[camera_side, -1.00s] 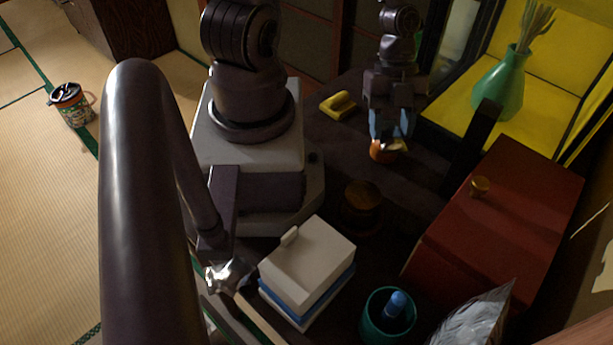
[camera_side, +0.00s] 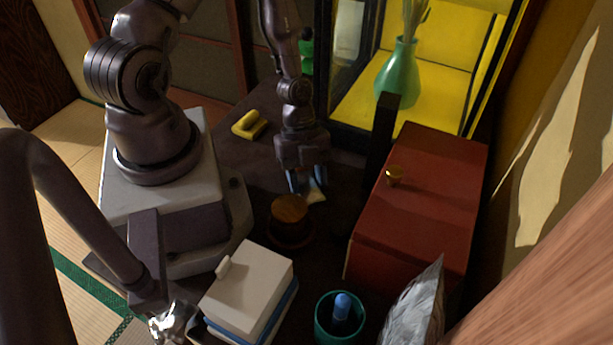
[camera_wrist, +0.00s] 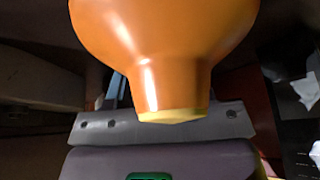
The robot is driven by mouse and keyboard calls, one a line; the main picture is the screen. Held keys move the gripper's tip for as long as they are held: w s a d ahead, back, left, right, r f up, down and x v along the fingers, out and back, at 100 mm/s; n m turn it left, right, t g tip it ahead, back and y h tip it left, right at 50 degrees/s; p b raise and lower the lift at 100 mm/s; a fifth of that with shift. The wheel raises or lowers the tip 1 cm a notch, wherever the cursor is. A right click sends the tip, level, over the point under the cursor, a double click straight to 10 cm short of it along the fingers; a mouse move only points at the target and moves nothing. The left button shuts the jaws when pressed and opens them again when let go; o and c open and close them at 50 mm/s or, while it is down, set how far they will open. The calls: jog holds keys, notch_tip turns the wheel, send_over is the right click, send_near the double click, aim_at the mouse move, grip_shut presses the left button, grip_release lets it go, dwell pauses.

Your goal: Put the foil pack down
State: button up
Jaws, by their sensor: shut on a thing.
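The silver foil pack (camera_side: 416,308) stands at the lower right of the side view, beside the red chest and apart from my gripper. My gripper (camera_side: 308,182) points down with its blue fingers shut on another thing. In the wrist view this is an orange, rounded thing (camera_wrist: 165,50) with a narrower neck and a yellow end; it fills the top middle. My gripper also shows partly in the wrist view (camera_wrist: 125,92).
A yellow thing (camera_side: 249,124) lies behind left. A white box (camera_side: 248,280) and teal cup (camera_side: 325,322) are in front.

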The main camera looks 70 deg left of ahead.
jog(key=o, duration=0.9)
jog(key=shift+f, duration=0.1)
